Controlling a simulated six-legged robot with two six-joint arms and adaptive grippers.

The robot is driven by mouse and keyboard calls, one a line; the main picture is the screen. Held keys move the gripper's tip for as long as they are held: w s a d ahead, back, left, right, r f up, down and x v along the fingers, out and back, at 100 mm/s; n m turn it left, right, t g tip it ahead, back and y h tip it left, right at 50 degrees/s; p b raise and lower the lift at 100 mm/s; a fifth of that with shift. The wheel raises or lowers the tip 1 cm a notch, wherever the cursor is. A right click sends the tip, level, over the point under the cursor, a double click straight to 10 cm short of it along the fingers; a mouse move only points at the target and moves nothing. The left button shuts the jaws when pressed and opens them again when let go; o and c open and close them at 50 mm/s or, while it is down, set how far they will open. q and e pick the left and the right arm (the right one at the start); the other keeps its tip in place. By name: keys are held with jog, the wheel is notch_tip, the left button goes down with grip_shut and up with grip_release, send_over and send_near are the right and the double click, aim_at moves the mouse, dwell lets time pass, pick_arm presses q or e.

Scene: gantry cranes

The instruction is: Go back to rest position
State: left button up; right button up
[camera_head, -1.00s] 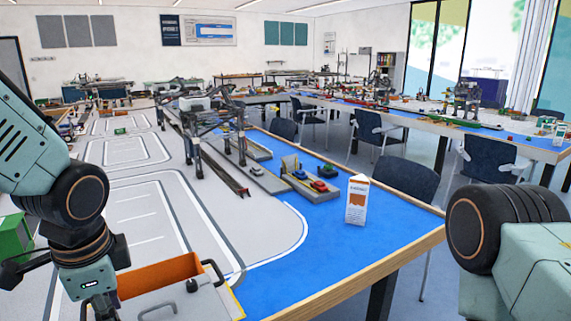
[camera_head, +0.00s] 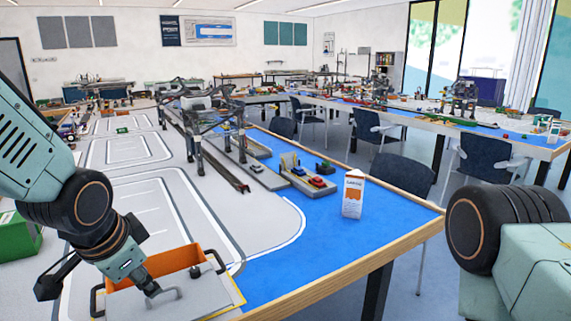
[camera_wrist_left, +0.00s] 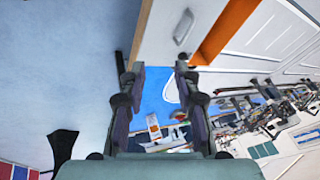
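My left gripper (camera_head: 150,287) hangs low at the left in the head view, over the front of a grey box with an orange inside (camera_head: 172,261). In the left wrist view its two dark fingers (camera_wrist_left: 160,82) stand apart with nothing between them. The box also shows at the top of that view, with its grey surface and handle (camera_wrist_left: 184,27). I cannot tell whether the gripper touches the box. My right arm shows only as a large joint and link at the right edge, and its gripper is out of view.
A white and orange carton (camera_head: 352,195) stands on the blue part of the table. Model cranes (camera_head: 215,125) and small toy cars (camera_head: 316,181) stand farther back. A green box (camera_head: 18,238) is at the left edge. Chairs (camera_head: 402,173) stand beyond the wooden table edge.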

pick_arm(q)
jog(key=s+f+n+b, duration=0.1)
jog(key=s+f+n, duration=0.3)
jog(key=f, duration=0.7)
jog(key=s+f+n+b, duration=0.2)
jog(key=s+f+n, duration=0.15)
jog(key=f, duration=0.85)
jog(key=s+f+g+b, duration=0.1)
jog(key=s+f+g, duration=0.1)
jog(key=s+f, duration=0.4)
jog(key=s+f+g, duration=0.3)
jog(key=s+f, duration=0.4)
jog(key=s, duration=0.7)
jog(key=shift+s+f+n+b, duration=0.25)
jog(key=shift+n+b, duration=0.1)
jog(key=shift+n, duration=0.1)
jog(key=shift+s+d+r, duration=0.1)
